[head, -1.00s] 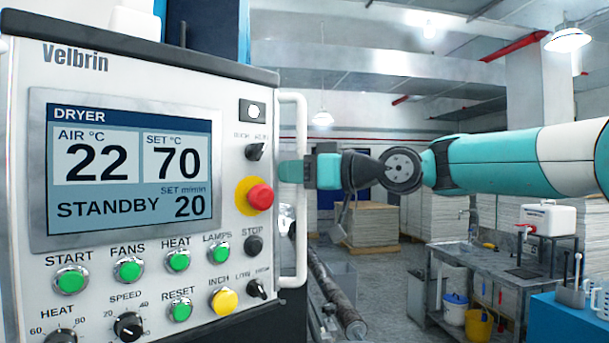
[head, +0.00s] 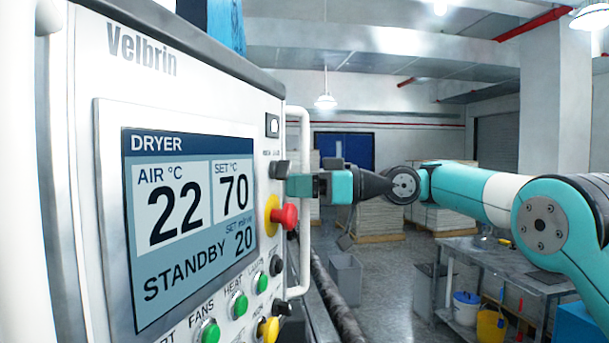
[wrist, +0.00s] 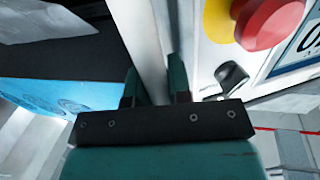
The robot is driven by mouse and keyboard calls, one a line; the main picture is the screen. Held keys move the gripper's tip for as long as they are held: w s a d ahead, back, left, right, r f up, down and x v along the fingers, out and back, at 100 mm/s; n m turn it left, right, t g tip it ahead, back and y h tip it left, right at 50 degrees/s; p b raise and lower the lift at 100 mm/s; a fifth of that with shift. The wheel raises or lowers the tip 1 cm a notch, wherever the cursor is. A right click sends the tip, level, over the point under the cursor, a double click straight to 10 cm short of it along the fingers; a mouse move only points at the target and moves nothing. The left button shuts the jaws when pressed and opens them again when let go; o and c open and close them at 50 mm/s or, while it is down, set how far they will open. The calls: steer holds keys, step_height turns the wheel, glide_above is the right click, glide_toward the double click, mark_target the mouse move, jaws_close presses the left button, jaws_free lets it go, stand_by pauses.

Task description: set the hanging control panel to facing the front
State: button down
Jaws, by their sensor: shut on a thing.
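The hanging control panel (head: 85,200) fills the left of the head view. Its face, with the lit DRYER screen (head: 190,215), is seen obliquely and points partly to the right. A white vertical handle (head: 305,255) runs along its right edge. My gripper (head: 298,186) is shut on this handle at about mid-height, its arm reaching in from the right. In the wrist view my gripper (wrist: 154,78) has its two teal fingers on either side of the white handle (wrist: 148,40). The red stop button (wrist: 270,22) is close by the fingers. The fingers hide part of the handle.
Stacked sheets on pallets (head: 375,205) stand at the back. A metal bench (head: 500,260) with buckets below stands at the right. A long dark roller (head: 335,285) lies just right of the panel. Grey floor (head: 400,270) shows between them.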

steer(key=shift+a, duration=0.2)
steer(key=c, duration=1.1)
jaws_free()
steer(key=shift+o, duration=0.2)
steer(key=shift+s, duration=0.1)
steer(key=shift+d, duration=0.15)
